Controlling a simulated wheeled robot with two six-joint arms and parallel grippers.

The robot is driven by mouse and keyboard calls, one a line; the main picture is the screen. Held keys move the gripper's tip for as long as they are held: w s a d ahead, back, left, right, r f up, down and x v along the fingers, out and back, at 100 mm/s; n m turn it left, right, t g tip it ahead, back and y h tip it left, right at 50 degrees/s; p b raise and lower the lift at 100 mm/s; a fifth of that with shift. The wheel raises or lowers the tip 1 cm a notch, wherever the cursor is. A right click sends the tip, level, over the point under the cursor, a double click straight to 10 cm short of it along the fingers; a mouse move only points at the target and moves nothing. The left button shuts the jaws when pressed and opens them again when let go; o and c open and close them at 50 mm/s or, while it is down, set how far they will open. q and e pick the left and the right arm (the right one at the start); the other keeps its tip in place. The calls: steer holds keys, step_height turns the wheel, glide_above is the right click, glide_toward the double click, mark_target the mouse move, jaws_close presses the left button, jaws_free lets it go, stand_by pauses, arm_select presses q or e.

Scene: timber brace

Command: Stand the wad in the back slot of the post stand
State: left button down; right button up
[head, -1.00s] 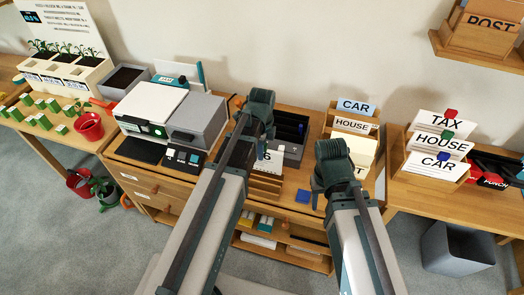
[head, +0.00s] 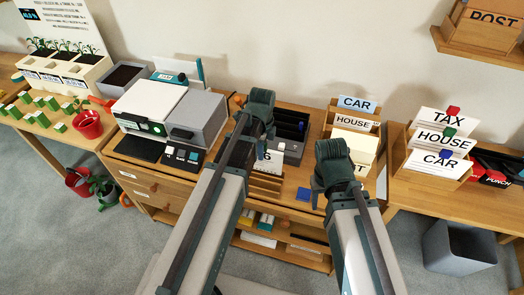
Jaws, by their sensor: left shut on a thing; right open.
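A wooden stand (head: 376,129) is on the middle desk against the wall. It holds a blue CAR card (head: 357,104) at the back, a white HOUSE card (head: 352,122) and a cream piece (head: 364,147) in front. Lettering ending in T shows low at its front, partly covered by my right arm. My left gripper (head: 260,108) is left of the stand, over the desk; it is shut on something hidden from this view. I cannot pick out the wad for certain. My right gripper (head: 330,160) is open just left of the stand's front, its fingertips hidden.
A blue pad (head: 304,194) lies near the desk edge. A printer (head: 150,107) is left. Another card stand (head: 398,160) is right, and a POST box (head: 485,30) is on the shelf.

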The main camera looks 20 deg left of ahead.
arm_select(q)
steer(key=shift+f, duration=0.15)
steer(key=shift+f+b, duration=1.75)
steer(key=shift+b, duration=0.2)
steer(key=shift+c, duration=1.2)
jaws_free()
steer(key=shift+r, duration=0.15)
step_height(320, 180, up, 8)
steer(key=p, duration=0.8)
